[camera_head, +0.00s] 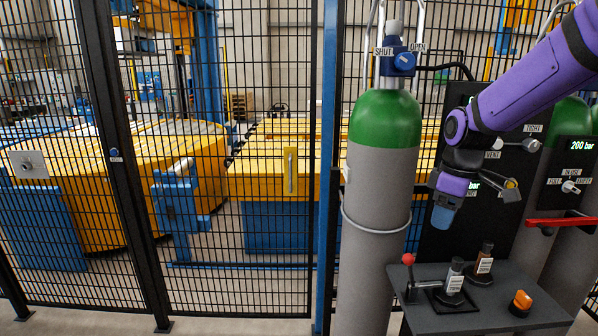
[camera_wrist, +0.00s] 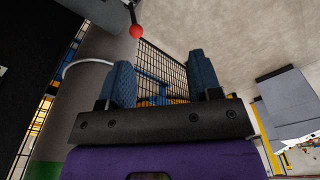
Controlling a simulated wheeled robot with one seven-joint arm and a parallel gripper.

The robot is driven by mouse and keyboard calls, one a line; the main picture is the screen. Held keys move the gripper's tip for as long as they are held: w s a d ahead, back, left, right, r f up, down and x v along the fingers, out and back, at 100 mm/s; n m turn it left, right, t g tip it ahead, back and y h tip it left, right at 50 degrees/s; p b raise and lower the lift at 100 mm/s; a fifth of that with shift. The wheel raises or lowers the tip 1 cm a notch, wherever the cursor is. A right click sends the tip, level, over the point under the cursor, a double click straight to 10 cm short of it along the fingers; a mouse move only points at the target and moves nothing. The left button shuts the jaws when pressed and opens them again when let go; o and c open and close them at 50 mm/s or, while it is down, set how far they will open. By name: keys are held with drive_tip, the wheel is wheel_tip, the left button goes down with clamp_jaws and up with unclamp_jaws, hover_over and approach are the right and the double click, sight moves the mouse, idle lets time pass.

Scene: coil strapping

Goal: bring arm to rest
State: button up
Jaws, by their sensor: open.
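My purple arm reaches in from the upper right in the head view. My gripper (camera_head: 443,215) hangs pointing down, right of the grey gas cylinder with the green shoulder (camera_head: 378,180) and in front of the black valve panel. In the wrist view the two blue finger pads of my gripper (camera_wrist: 163,82) stand wide apart with nothing between them. The gripper is above the small dark shelf (camera_head: 425,318) and apart from what stands on it.
On the shelf are a red-knobbed lever (camera_head: 408,260), two labelled dark bottles (camera_head: 454,278) (camera_head: 485,260) and an orange lamp (camera_head: 521,301). A blue SHUT/OPEN valve (camera_head: 402,62) tops the cylinder. Black mesh fence (camera_head: 220,200) closes off yellow machinery. A red handle (camera_head: 560,222) is at right.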

drive_tip(key=s+r+m+t, duration=0.2)
drive_tip(key=s+r+m, duration=0.3)
drive_tip(key=s, duration=0.7)
drive_tip(key=s+r+m+t, duration=0.2)
drive_tip(key=s+r+m, duration=0.2)
drive_tip(key=s, duration=0.9)
drive_tip(key=shift+r+m+t+h, duration=0.3)
drive_tip(key=shift+r+m+h, duration=0.1)
drive_tip(key=shift+m, duration=0.3)
drive_tip(key=shift+w, duration=0.1)
